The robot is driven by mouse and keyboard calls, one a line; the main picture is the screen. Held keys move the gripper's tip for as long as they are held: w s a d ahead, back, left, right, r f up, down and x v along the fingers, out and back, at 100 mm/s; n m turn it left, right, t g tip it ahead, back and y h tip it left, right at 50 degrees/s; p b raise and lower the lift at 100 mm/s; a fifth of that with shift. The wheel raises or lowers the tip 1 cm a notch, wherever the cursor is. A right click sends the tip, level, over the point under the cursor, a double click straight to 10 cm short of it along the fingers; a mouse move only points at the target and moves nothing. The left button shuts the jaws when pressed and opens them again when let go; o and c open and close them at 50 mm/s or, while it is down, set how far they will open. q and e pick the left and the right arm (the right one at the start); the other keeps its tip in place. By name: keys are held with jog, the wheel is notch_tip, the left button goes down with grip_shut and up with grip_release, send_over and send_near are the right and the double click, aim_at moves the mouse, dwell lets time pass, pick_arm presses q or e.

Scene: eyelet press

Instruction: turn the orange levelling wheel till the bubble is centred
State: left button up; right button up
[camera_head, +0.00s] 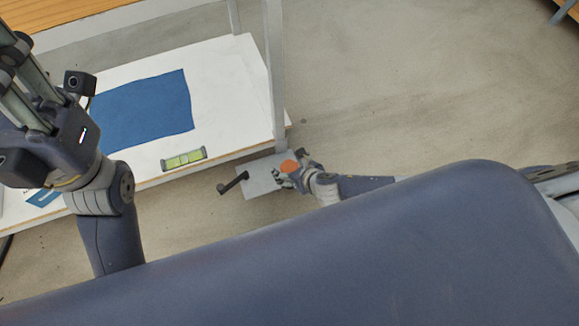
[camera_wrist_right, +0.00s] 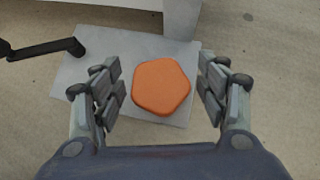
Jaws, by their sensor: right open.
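The orange levelling wheel (camera_head: 289,166) sits over a grey plate at the foot of the table leg. In the right wrist view the wheel (camera_wrist_right: 161,87) is a rounded pentagon lying between my right gripper's fingers. My right gripper (camera_wrist_right: 160,88) is open, with a finger on each side and visible gaps to the wheel. In the head view my right gripper (camera_head: 291,173) is at the wheel. The level (camera_head: 183,159) with a yellow-green vial lies on the white table near its front edge; its bubble is too small to place. My left arm is at the left; its fingertips are hidden.
The grey plate (camera_head: 258,184) lies on the floor beside a black crank handle (camera_head: 233,182), left of the wheel. The white table (camera_head: 225,75) bears a blue cloth (camera_head: 150,104). A grey post (camera_head: 273,70) rises at the table's right end. Floor to the right is clear.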

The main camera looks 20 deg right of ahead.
jog(key=c, duration=1)
jog(key=shift+c, duration=0.2)
jog(key=shift+r+m+p, duration=0.1)
jog(key=shift+m+p, duration=0.2)
jog(key=shift+p, duration=0.1)
